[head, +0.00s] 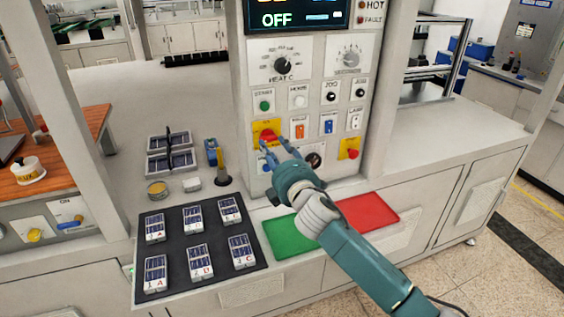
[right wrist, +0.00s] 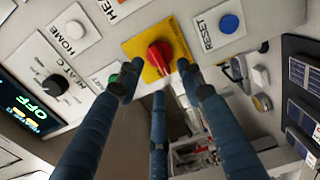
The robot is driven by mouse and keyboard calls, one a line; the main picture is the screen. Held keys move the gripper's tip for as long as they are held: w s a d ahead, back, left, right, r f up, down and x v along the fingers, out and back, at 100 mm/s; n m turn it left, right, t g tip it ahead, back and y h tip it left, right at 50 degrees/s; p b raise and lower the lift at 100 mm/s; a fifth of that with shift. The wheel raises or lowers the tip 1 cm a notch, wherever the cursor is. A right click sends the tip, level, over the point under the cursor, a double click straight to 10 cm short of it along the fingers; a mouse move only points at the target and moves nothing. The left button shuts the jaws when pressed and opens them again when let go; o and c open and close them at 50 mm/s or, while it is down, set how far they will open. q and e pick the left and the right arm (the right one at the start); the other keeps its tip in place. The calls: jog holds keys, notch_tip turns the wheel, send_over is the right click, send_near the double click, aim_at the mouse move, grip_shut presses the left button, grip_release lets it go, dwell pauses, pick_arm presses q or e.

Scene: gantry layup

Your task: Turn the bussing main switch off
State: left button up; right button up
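A red rotary knob (head: 268,136) on a yellow plate sits on the upright control panel. It also shows in the right wrist view (right wrist: 158,57), close ahead of the fingers. The plate's lettering is too small to read, so I cannot confirm that it is the main switch. My right gripper (head: 282,147) is in front of the knob, its blue fingers spread and pointing at the panel. In the right wrist view, its fingertips (right wrist: 158,80) are spread around the knob's lower side, with nothing held; contact is unclear. My left gripper is not in view.
The panel also carries two dials, several push buttons (head: 264,105), a second red control (head: 351,152) on yellow, and a display (head: 300,17) reading OFF. Below are a black mat (head: 176,224) with several solar cells, a green pad (head: 290,236) and a red pad (head: 368,211).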

jog(key=v, duration=0.7)
jog(key=shift+s+d, duration=0.15)
jog(key=shift+s, duration=0.2)
